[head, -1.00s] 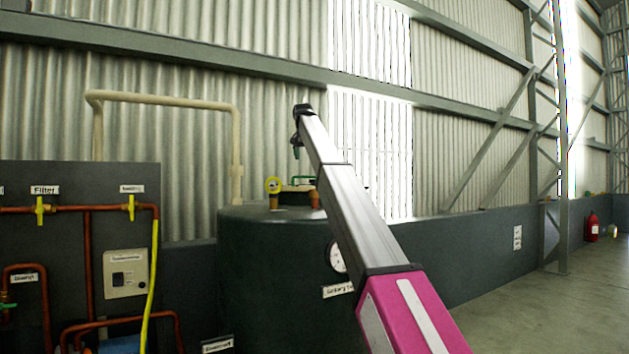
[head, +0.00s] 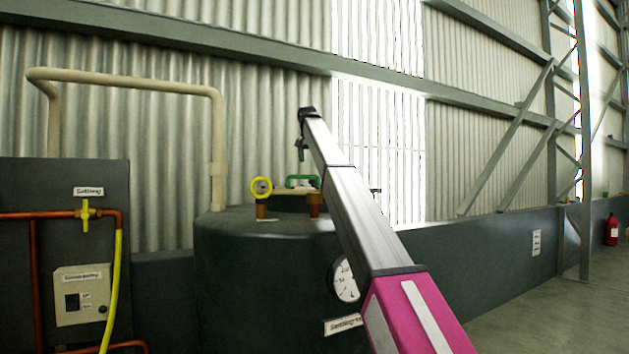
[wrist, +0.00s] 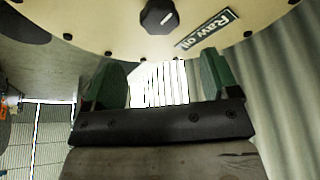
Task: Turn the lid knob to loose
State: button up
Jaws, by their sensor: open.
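In the wrist view a black faceted knob (wrist: 158,16) with a pale mark sits on a cream round lid (wrist: 100,30) with small dark bolts along its rim. The knob is partly cut by the top edge. A "Raw oil" label (wrist: 205,30) shows upside down beside it. My gripper (wrist: 160,76) is open and empty; its two green fingers are spread and apart from the knob, which lies beyond the gap between them. In the head view my gripper (head: 301,148) hangs small at the arm's end, above the dark tank (head: 250,265). I cannot make out the knob there.
A yellow-rimmed gauge (head: 261,187) and a green handle (head: 302,181) stand on the tank top. A pale pipe (head: 130,80) and a dark panel with copper pipes (head: 70,215) are at left. Open floor (head: 535,315) lies at right.

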aim_at(314, 182)
jog(key=x, duration=1)
jog(key=shift+s, duration=0.15)
jog(key=c, duration=0.9)
